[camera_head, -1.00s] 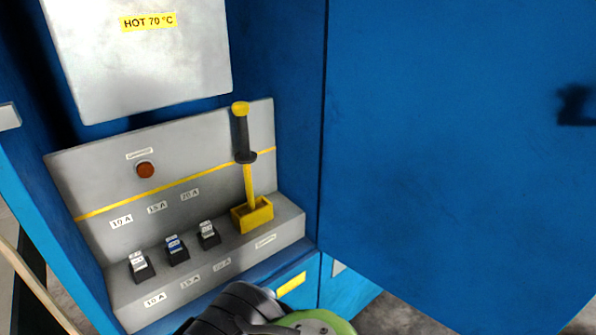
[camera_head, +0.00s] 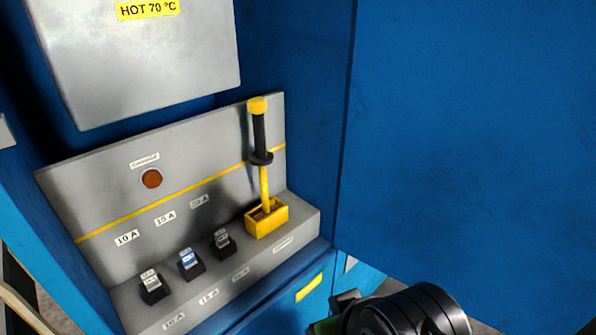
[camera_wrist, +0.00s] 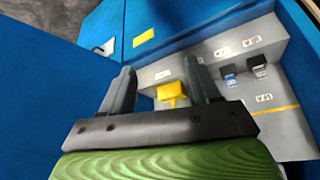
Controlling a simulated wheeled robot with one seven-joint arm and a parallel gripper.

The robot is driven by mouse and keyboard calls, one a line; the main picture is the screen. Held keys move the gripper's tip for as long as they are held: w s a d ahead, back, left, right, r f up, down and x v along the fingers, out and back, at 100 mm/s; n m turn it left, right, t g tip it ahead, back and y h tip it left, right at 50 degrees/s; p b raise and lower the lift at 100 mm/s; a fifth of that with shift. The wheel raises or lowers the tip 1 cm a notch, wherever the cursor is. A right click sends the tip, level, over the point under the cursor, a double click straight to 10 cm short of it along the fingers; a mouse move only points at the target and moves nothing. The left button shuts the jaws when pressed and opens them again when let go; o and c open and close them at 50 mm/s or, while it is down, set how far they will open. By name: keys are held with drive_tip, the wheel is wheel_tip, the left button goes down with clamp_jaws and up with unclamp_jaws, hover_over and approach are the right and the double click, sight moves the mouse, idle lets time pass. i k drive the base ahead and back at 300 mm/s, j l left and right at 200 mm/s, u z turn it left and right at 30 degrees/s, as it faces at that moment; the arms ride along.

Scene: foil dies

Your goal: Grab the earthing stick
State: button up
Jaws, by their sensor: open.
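The earthing stick (camera_head: 259,140) stands nearly upright in a yellow box holder (camera_head: 267,219) at the right end of the grey shelf. It has a yellow top knob, a black grip with a round black collar, and a yellow lower shaft. In the wrist view, my gripper (camera_wrist: 158,70) is open and empty, with its two dark fingers apart. The yellow holder (camera_wrist: 172,90) shows between and beyond the fingers; most of the stick is hidden behind the gripper there. In the head view my wrist is at the bottom, right of and below the holder, apart from the stick.
Several fuse blocks, including a blue one (camera_head: 191,264), stand on the shelf left of the holder. A red lamp (camera_head: 152,179) is on the back panel. A grey box labelled HOT 70 °C (camera_head: 140,60) hangs above. A large blue panel (camera_head: 470,150) borders the right side.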

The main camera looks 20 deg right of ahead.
sight(262, 158)
drive_tip(key=i+j+u, duration=0.1)
drive_tip(key=j+u, duration=0.15)
drive_tip(key=u, duration=0.25)
drive_tip(key=i+j+u, duration=0.15)
drive_tip(key=u, duration=0.35)
